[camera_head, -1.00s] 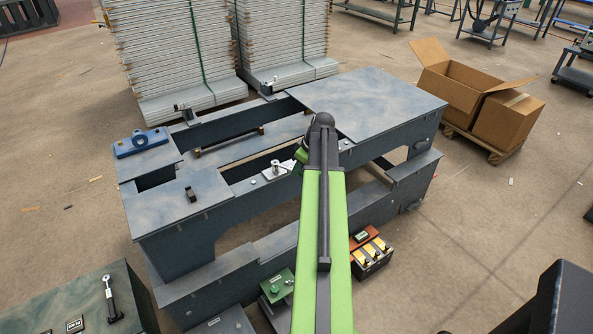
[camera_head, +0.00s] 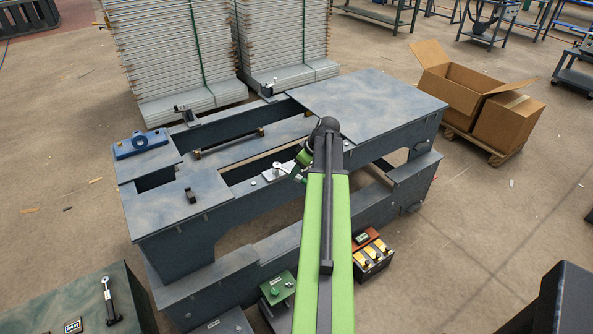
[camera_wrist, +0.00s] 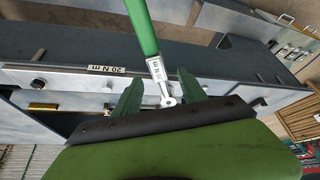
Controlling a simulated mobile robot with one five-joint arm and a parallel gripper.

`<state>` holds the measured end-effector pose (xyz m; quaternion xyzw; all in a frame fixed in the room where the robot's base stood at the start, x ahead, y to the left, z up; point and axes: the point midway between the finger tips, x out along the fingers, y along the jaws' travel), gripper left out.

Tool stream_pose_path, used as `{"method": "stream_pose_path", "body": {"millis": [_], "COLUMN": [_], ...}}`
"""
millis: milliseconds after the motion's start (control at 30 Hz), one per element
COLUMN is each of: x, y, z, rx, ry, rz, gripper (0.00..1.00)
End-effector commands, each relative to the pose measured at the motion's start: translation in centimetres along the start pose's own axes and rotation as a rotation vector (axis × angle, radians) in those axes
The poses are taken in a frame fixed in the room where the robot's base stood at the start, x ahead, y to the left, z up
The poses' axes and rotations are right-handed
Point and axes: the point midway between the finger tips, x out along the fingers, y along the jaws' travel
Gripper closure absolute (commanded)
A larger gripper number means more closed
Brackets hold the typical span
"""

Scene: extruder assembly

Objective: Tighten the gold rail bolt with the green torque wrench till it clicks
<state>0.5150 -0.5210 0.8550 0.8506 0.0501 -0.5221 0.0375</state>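The green torque wrench (camera_wrist: 146,30) shows in the wrist view, its green handle running up and its silver ring head (camera_wrist: 169,100) low between my fingers. In the head view my gripper (camera_head: 304,160) is above the near rail, partly hidden by my arm. The wrench's silver head (camera_head: 277,167) lies at a pale plate on that rail. I cannot make out the gold rail bolt at the head.
Gold cylinders (camera_head: 197,154) sit at the crossbar ends. A blue block (camera_head: 141,143) and a small black block (camera_head: 190,195) stand on the frame at left. A black-handled tool (camera_head: 109,302) stands at lower left. A box (camera_head: 371,258) with yellow parts is below right.

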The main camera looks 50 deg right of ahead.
Motion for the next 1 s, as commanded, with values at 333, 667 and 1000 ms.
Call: {"method": "stream_pose_path", "body": {"millis": [333, 667, 1000], "x": [-1.2, -9.2, -16.1], "y": [0.0, -0.1, 0.0], "z": [-0.1, -0.5, -0.5], "rx": [0.0, 0.001, 0.001], "ry": [-0.003, -0.003, -0.002], "rz": [0.0, 0.0, 0.0], "gripper": [0.51, 0.51, 0.51]}}
